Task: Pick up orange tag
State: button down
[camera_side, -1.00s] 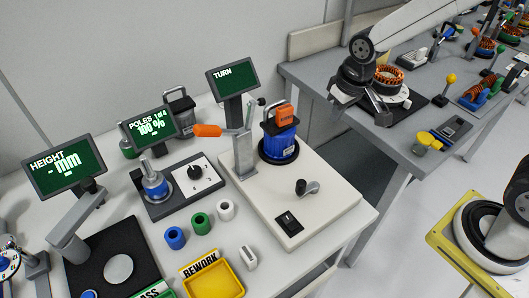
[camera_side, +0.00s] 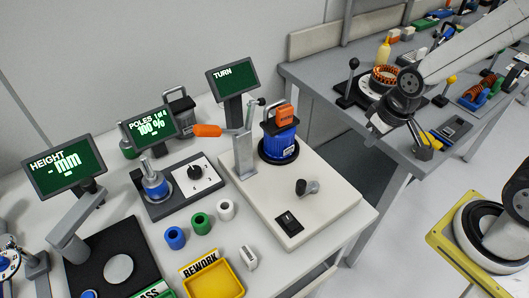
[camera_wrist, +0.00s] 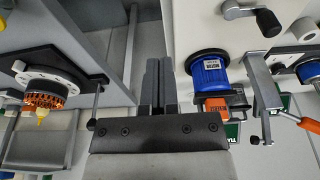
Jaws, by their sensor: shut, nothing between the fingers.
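The orange tag (camera_side: 285,113) sits at the top of the blue stator housing (camera_side: 279,143), by its dark handle, on the white fixture at the back of the near bench. In the wrist view the tag (camera_wrist: 216,103) shows at the end of the blue housing (camera_wrist: 208,72), right of the fingers. My gripper (camera_side: 373,130) is right of the housing, clear of it, over the edge of the grey bench. In the wrist view its fingers (camera_wrist: 158,83) are together and empty.
A clamp with an orange handle (camera_side: 207,130) stands just left of the housing. The TURN screen (camera_side: 232,80) is behind it. A copper-wound stator (camera_side: 384,76) sits on the grey bench behind my gripper. A gap separates the two benches.

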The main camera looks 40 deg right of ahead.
jog(key=c, duration=1.3)
grip_release()
jog(key=o, duration=1.3)
jog(key=m+t+h, duration=0.1)
jog(key=t+h, duration=0.1)
jog(key=t, duration=1.3)
send_near(287, 110)
jog(key=shift+w+d, duration=0.25)
jog(key=shift+w, duration=1.05)
jog(key=shift+w, duration=0.15)
jog(key=shift+w+d+f, duration=0.1)
jog(key=shift+w+d, duration=0.1)
jog(key=shift+w, duration=1.7)
jog(key=shift+w+d+f, duration=0.1)
jog(key=shift+w+d, duration=0.05)
jog(key=shift+w, duration=1.75)
